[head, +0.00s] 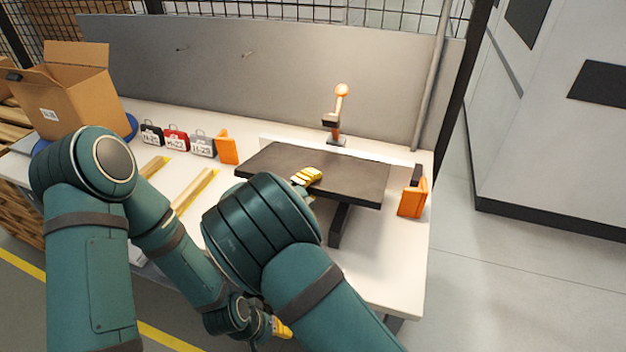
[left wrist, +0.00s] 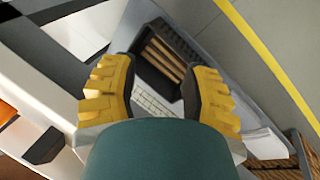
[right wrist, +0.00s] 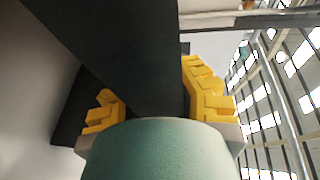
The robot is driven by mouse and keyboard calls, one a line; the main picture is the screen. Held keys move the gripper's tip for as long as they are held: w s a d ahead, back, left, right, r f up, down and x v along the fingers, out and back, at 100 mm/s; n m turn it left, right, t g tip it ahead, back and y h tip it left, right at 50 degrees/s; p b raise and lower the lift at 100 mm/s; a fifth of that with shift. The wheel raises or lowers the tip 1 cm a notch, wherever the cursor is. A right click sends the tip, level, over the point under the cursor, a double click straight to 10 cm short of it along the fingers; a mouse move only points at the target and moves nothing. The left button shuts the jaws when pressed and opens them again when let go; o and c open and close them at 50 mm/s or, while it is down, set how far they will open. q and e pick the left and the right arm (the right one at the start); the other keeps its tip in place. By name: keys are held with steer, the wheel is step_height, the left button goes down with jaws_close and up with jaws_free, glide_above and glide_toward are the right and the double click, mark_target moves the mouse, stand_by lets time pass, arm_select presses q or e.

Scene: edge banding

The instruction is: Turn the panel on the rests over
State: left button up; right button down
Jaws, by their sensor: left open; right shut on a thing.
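The panel (head: 345,175) is a dark brown board, lying roughly level above the white table in the head view. A dark rest (head: 340,224) shows under its right part; other support is hidden. My right gripper (head: 306,177) is at the panel, partly hidden behind my own arm. In the right wrist view the dark panel (right wrist: 115,45) runs between the yellow fingers of the right gripper (right wrist: 158,100), which is shut on it. My left gripper (head: 281,328) is low in front of the table. In the left wrist view the left gripper (left wrist: 157,92) is open and empty.
Orange blocks (head: 228,149) and (head: 411,202) stand left and right of the panel. An orange-topped device (head: 338,112) stands behind it. Labelled cases (head: 176,140), yellow-edged strips (head: 195,190) and a cardboard box (head: 75,95) are to the left. A dark crate (left wrist: 165,55) lies beyond my left fingers.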

arm_select(q)
steer(key=shift+s+d+f+b, duration=0.1)
steer(key=shift+s+f+b, duration=0.2)
steer(key=shift+f+b, duration=0.6)
steer(key=shift+s+f+b, duration=0.3)
steer(key=shift+f+b, duration=0.5)
steer(key=shift+f, duration=0.2)
arm_select(e)
steer(key=shift+f, duration=1.85)
steer(key=shift+f, duration=0.1)
steer(key=c, duration=1)
jaws_free()
arm_select(q)
steer(key=shift+f+b, duration=0.3)
steer(key=shift+f, duration=0.05)
arm_select(e)
steer(key=v, duration=0.7)
steer(key=shift+f, duration=0.1)
